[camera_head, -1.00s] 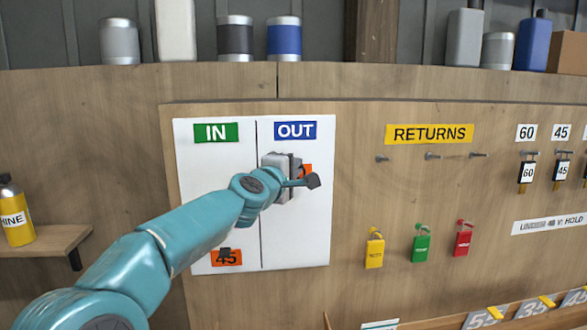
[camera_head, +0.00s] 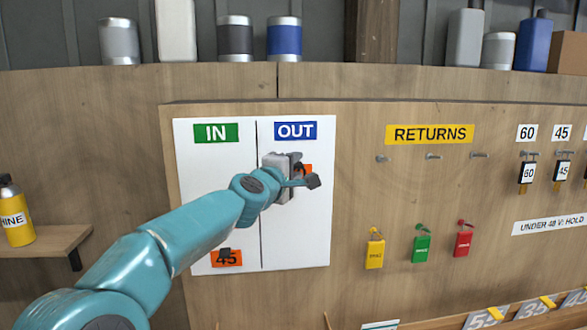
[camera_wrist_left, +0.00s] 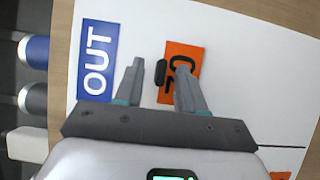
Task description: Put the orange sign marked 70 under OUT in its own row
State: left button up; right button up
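The orange sign marked 70 (camera_head: 307,169) is against the white board (camera_head: 300,235), below the blue OUT label (camera_head: 296,130) in the right column. It is mostly hidden behind my left gripper in the head view. In the left wrist view the orange sign (camera_wrist_left: 186,58) shows part of its number, and its black grip (camera_wrist_left: 160,72) stands between my fingers. My left gripper (camera_wrist_left: 159,80) is open, with a gap on each side of the grip. Another orange sign marked 45 (camera_head: 227,258) is low in the IN column. My right gripper is not in view.
The green IN label (camera_head: 216,132) heads the left column. A shelf with a yellow bottle (camera_head: 15,215) is at far left. Cans stand along the top ledge.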

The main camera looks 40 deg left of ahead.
pick_arm(q)
jog(key=o, duration=0.5)
jog(key=shift+d, duration=0.15)
jog(key=shift+s+d, duration=0.95)
jog(key=shift+d, duration=0.1)
jog(key=shift+s+d+p, duration=0.25)
jog(key=shift+s+d, duration=0.4)
jog(key=shift+d, duration=0.15)
jog(key=shift+s+d+p, duration=0.2)
jog(key=shift+s+d, duration=0.4)
jog(key=shift+d, duration=0.2)
jog(key=shift+p+v, duration=1.2)
jog(key=shift+v, duration=7)
jog(key=shift+w, duration=0.1)
